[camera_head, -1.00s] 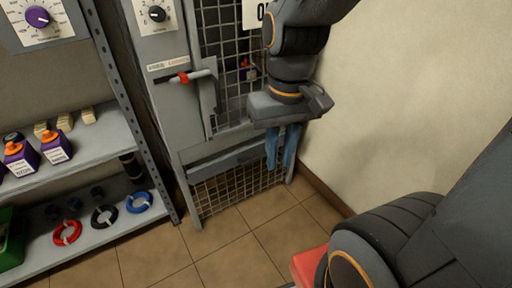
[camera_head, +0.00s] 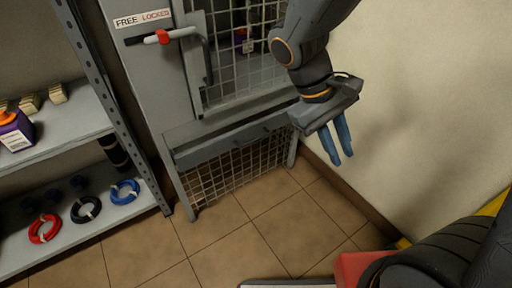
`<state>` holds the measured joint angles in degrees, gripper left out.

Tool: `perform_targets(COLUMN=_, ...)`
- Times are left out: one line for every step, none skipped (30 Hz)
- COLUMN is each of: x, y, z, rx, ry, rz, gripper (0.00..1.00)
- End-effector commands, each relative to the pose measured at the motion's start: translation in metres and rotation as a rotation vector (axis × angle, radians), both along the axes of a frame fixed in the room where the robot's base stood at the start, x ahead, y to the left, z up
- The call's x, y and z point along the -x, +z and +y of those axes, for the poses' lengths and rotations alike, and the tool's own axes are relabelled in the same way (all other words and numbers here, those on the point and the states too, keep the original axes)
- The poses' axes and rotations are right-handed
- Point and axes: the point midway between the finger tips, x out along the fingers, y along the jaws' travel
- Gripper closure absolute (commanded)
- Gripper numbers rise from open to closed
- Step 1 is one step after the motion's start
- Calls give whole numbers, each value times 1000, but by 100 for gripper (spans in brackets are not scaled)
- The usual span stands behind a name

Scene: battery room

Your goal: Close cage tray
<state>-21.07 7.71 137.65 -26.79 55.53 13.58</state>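The cage tray (camera_head: 207,150) shows as a grey front panel low on the tall grey cage, between the mesh door (camera_head: 238,60) and the lower mesh (camera_head: 235,174). I cannot tell exactly how far its front stands out from the frame. My gripper (camera_head: 342,160) is to the right of the tray's right end, in front of the cream wall, with its blue fingers pointing down. The fingers are apart with nothing between them. The gripper body overlaps the cage's right edge in the picture and hides a little of it; I see no contact with the tray.
The cage latch (camera_head: 180,35) has a red-marked handle by a "FREE LOCKED" label. A grey shelf (camera_head: 70,130) at left holds bottles and red, black and blue rings. The cream wall (camera_head: 430,100) bounds the right. The tiled floor (camera_head: 230,240) before the cage is clear.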

Motion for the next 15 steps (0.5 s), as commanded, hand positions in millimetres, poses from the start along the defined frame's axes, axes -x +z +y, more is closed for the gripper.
perform_targets(x=-16, y=-28, z=5, rx=65, ry=71, rz=14, gripper=82)
perform_targets(x=-23, y=-37, z=8, rx=104, ry=110, rz=17, gripper=82)
perform_targets(x=-35, y=-48, z=11, rx=157, ry=161, rz=15, gripper=82)
perform_targets(x=-44, y=-57, z=14, rx=196, ry=197, rz=14, gripper=82)
perform_targets(x=-53, y=-65, z=18, rx=234, ry=237, rz=9, gripper=82)
perform_targets(x=-66, y=-76, z=25, rx=286, ry=290, rz=0, gripper=82)
perform_targets(x=-75, y=-85, z=31, rx=324, ry=330, rz=-10, gripper=82)
perform_targets(x=-85, y=-93, z=37, rx=362, ry=372, rz=-20, gripper=82)
perform_targets(x=-98, y=-105, z=47, rx=411, ry=425, rz=-39, gripper=82)
perform_targets(x=-108, y=-113, z=56, rx=445, ry=467, rz=-56, gripper=82)
perform_targets(x=-118, y=-121, z=65, rx=482, ry=510, rz=-74, gripper=82)
perform_targets(x=-130, y=-133, z=79, rx=526, ry=565, rz=-103, gripper=82)
perform_targets(x=-139, y=-141, z=90, rx=560, ry=606, rz=-125, gripper=82)
perform_targets(x=-148, y=-150, z=102, rx=591, ry=648, rz=-148, gripper=82)
perform_targets(x=-158, y=-160, z=118, rx=628, ry=701, rz=-183, gripper=82)
